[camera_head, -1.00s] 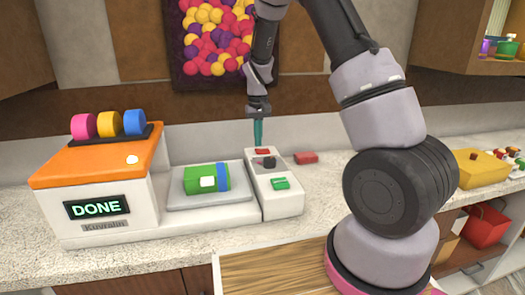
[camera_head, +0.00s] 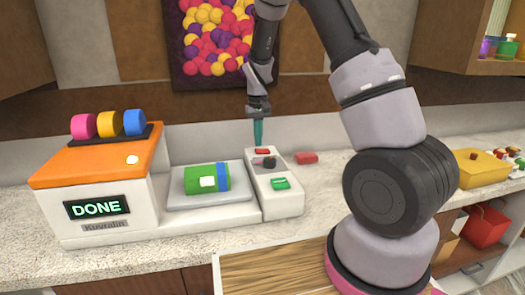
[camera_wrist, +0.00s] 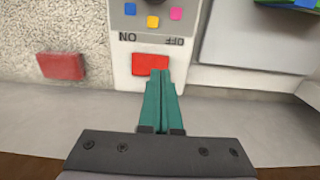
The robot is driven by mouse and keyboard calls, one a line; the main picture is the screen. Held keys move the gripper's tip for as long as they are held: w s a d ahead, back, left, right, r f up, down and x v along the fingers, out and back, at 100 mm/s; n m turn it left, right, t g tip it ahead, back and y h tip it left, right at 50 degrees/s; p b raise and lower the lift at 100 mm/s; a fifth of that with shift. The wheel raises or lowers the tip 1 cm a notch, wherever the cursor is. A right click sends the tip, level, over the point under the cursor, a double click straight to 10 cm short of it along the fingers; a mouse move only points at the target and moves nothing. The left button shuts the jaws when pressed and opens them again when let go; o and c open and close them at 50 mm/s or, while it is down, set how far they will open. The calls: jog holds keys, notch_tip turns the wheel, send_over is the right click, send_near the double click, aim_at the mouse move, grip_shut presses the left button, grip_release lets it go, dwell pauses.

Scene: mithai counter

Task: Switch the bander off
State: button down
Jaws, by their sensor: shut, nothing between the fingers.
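The bander (camera_head: 95,190) is a white machine with an orange top and a screen reading DONE. Its control panel (camera_head: 285,205) at the right carries a red button (camera_head: 262,151) at the back, a black knob (camera_head: 265,162) and a green button (camera_head: 281,183) at the front. My gripper (camera_head: 258,145) points down at the panel's back end, its teal fingers shut and empty. In the wrist view, the fingertips (camera_wrist: 160,75) overlap the near edge of the red button (camera_wrist: 150,62), beside upside-down ON and OFF labels. I cannot tell whether they touch it.
A green and blue pack (camera_head: 207,179) lies on the bander's grey plate (camera_head: 235,198). Pink, yellow and blue rolls (camera_head: 109,124) sit on top. A loose red block (camera_head: 306,158) lies right of the panel. A yellow box (camera_head: 482,168) stands farther right. Wall behind is close.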

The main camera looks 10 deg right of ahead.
jog(key=shift+f, duration=0.9)
dwell(0.4)
jog(key=shift+r, duration=3.5)
jog(key=shift+r, duration=0.1)
notch_tip(320, 180, up, 10)
jog(key=m+t+y, duration=0.1)
jog(key=t, duration=0.1)
send_over(258, 150)
jog(key=s+d, duration=0.2)
jog(key=s, duration=0.3)
jog(key=s+d+r+m+t+y, duration=0.1)
jog(key=s+d+r, duration=0.1)
jog(key=s+r, duration=0.5)
jog(key=s+d+r+m+t, duration=0.1)
jog(key=s+r+t, duration=0.1)
jog(key=s, duration=0.6)
jog(key=s+d+r+m+t, duration=0.1)
jog(key=s+r, duration=0.3)
jog(key=s, duration=0.4)
jog(key=shift+t, duration=0.6)
